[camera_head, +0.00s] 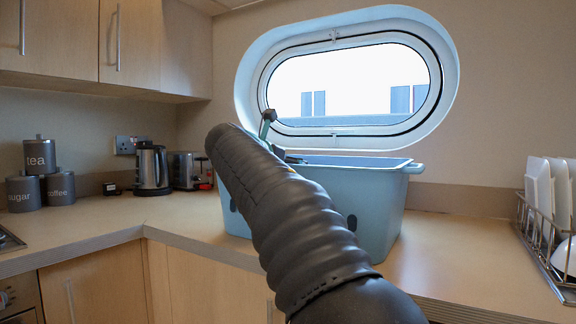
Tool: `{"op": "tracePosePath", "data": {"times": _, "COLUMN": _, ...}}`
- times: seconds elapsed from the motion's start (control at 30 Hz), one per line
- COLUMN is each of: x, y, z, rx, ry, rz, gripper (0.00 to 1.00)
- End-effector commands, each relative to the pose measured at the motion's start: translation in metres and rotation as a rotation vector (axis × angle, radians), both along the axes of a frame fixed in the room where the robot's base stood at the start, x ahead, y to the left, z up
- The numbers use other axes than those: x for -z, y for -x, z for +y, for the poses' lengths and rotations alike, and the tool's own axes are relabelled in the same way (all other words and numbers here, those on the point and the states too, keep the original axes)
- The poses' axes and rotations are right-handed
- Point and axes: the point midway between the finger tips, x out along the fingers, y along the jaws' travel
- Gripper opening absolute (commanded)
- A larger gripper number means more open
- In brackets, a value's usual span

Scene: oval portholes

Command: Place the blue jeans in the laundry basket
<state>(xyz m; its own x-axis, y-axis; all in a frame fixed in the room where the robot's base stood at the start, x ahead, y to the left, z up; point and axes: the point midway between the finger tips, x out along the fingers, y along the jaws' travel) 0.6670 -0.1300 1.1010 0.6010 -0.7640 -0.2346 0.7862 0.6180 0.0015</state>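A light blue laundry basket (375,185) stands on the worktop under the oval window. My dark, ribbed arm crosses in front of it and hides much of its front and left side. A small part of my gripper (269,122) shows past the arm, above the basket's back left rim. The rest of the gripper is hidden behind the arm, so I cannot see whether it is open or holds anything. I cannot make out the blue jeans. A darker blue strip shows inside the basket's rim, and I cannot tell whether it is cloth or the inner wall.
A kettle (151,170) and a toaster (187,171) stand left of the basket, with grey canisters (41,172) farther left. A dish rack (545,235) with white dishes is at the right. The worktop (455,250) between basket and rack is clear.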

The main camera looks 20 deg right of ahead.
Motion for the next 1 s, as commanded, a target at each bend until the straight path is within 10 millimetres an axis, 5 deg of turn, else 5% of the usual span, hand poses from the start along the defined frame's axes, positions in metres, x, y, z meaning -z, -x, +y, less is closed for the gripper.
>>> {"op": "tracePosePath", "data": {"times": 0.6, "x": -0.032, "y": 0.06, "z": 0.079, "rx": -0.006, "ry": 0.002, "rz": -0.002, "gripper": 0.66}}
{"op": "tracePosePath", "data": {"times": 1.0, "x": -0.037, "y": 0.073, "z": 0.092, "rx": -0.002, "ry": 0.003, "rz": -0.003, "gripper": 0.66}}
